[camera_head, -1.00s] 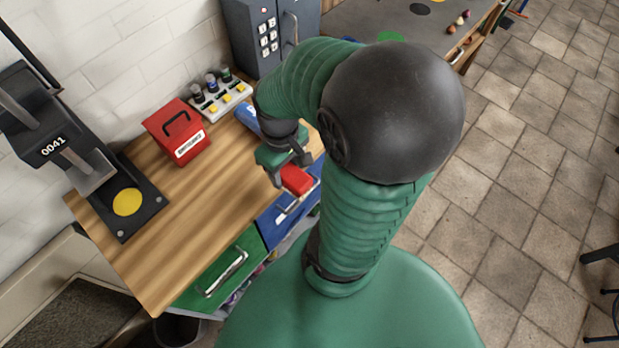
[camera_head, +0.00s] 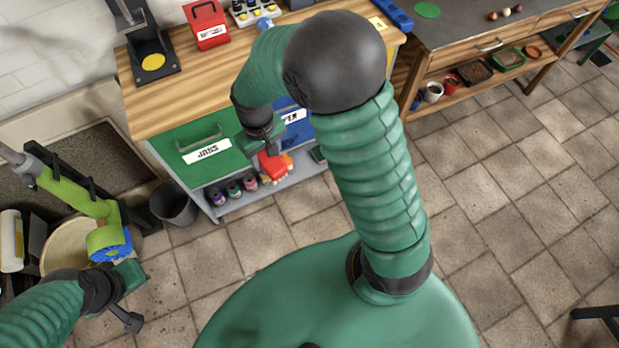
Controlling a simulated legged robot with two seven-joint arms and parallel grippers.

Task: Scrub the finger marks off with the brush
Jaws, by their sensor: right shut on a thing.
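I cannot make out any finger marks on the surfaces in view.
The wooden workbench (camera_head: 200,85) carries a black stand with a yellow disc (camera_head: 153,62) and a red box (camera_head: 207,24). A dark bin (camera_head: 173,204) stands below. The green and blue tool (camera_head: 90,210) leans at left. Tiled floor (camera_head: 480,200) is free at right.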

